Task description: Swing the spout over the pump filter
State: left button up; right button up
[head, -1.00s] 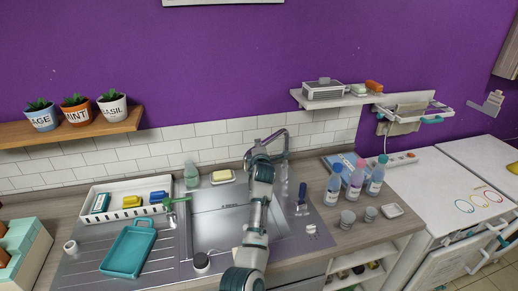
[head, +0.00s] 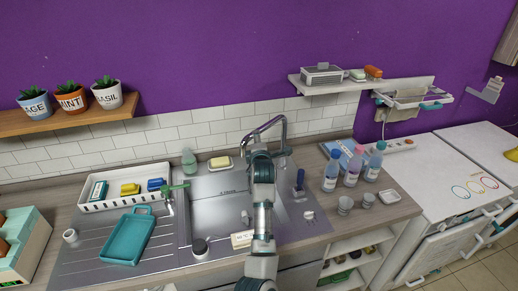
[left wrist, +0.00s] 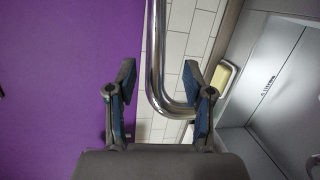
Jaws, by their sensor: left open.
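The chrome spout (head: 264,130) arches above the back of the steel sink, its free end reaching left. In the left wrist view the bent spout pipe (left wrist: 156,55) passes between my fingers, nearer the right one, and its lower end runs behind that finger. My left gripper (left wrist: 165,95) is open around or just short of the pipe; I cannot tell its depth. In the head view my left gripper (head: 260,152) is just below the spout, mostly hidden by its own wrist. I cannot tell which object is the pump filter. My right gripper is out of view.
A black-topped jar (head: 200,248) and a pale card (head: 242,239) are at the sink's front. A yellow sponge (head: 220,162) sits in a dish behind. A green tap-like piece (head: 172,190) is left of the basin. Several bottles (head: 352,170) stand right.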

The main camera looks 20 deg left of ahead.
pick_arm(q)
jog(key=v, duration=0.5)
jog(key=shift+s+d, duration=0.15)
jog(key=shift+f, duration=0.1)
